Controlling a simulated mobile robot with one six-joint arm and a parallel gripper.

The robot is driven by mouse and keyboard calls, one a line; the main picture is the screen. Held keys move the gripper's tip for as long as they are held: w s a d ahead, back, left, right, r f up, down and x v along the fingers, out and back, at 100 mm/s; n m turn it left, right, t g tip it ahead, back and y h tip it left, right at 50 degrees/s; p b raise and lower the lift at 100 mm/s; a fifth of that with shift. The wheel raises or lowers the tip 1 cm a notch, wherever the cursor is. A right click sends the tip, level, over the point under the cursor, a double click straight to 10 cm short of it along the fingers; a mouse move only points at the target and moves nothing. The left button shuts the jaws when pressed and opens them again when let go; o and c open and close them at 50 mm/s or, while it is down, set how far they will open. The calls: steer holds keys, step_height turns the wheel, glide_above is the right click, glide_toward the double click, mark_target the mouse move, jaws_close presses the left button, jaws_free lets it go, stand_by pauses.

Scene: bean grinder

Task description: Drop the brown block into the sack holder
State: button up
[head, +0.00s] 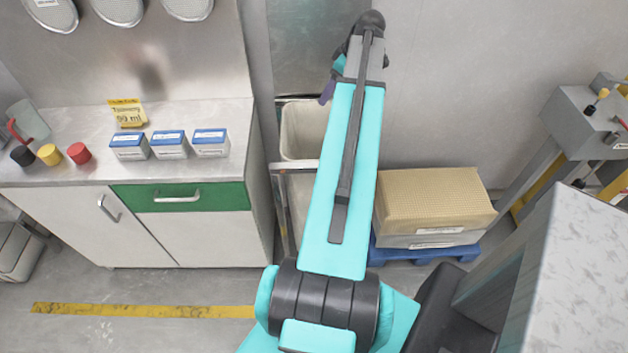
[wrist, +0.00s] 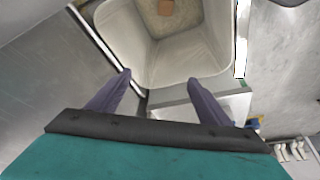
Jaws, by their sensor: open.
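The sack holder (head: 303,130) is a metal frame with an off-white, open-topped liner, standing right of the counter and partly hidden by my arm in the head view. It also shows in the wrist view (wrist: 170,65), where I look down into it. The small brown block (wrist: 165,7) lies inside on a tan bottom, at the top edge of the picture. My gripper (wrist: 159,78) is open and empty, its two purple fingers apart over the near rim. In the head view one purple finger (head: 327,92) shows beside the liner; the rest is hidden.
A tan stack (head: 432,200) sits on a blue pallet (head: 425,252) to the right. Grey machinery (head: 590,120) stands far right.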

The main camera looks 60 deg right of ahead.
steer(key=b+v, duration=0.1)
steer(key=v, duration=0.6)
stand_by(0.5)
stand_by(0.5)
